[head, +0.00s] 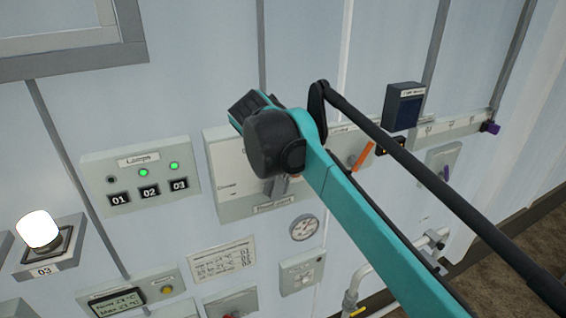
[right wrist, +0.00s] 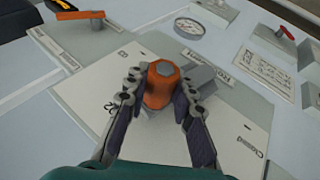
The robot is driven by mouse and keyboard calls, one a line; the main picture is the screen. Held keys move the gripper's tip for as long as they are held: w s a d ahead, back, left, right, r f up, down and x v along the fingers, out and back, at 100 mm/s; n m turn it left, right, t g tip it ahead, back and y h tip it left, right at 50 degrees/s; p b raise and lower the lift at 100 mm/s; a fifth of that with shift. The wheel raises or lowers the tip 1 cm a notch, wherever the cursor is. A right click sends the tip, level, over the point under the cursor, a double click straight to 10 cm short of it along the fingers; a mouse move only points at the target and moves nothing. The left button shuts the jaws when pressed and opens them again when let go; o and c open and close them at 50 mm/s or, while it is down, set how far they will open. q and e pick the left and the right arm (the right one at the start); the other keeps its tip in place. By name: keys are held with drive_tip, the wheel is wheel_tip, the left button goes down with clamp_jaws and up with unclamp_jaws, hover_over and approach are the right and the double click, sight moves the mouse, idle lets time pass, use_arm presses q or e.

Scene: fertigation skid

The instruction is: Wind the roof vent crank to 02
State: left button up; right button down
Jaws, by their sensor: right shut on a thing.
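The roof vent panel (head: 222,158) is a pale box on the wall, mostly covered by my right arm in the head view. In the right wrist view the same panel (right wrist: 238,130) carries an upside-down "Roof vent" label, "Closed" at the right and what looks like "02" at the left. The crank's orange knob (right wrist: 161,84) sits between the two fingers of my right gripper (right wrist: 162,92), which is shut on it. A grey crank part (right wrist: 203,76) shows beside the knob. In the head view my right gripper (head: 277,186) is largely hidden behind its wrist. My left gripper is out of view.
A lamps panel (head: 140,176) with lit green lamps 02 and 03 is left of the crank. A gauge (head: 304,228) is below. An orange lever (head: 362,156) and a dark box (head: 404,107) are to the right, close to my arm. A glowing lamp (head: 39,229) is at lower left.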

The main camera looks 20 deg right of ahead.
drive_tip(key=shift+d+f+m+y, duration=0.15)
drive_tip(key=shift+d+f+y, duration=0.05)
drive_tip(key=shift+d+y, duration=0.4)
drive_tip(key=shift+d+f+m+y, duration=0.15)
drive_tip(key=shift+d+y, duration=0.3)
drive_tip(key=shift+y, duration=0.25)
drive_tip(key=c, duration=1.3)
unclamp_jaws()
drive_tip(key=shift+c, duration=0.2)
drive_tip(key=shift+o, duration=0.4)
drive_tip(key=shift+w+d+f, duration=0.1)
drive_tip(key=shift+d, duration=0.05)
drive_tip(key=v, duration=1.2)
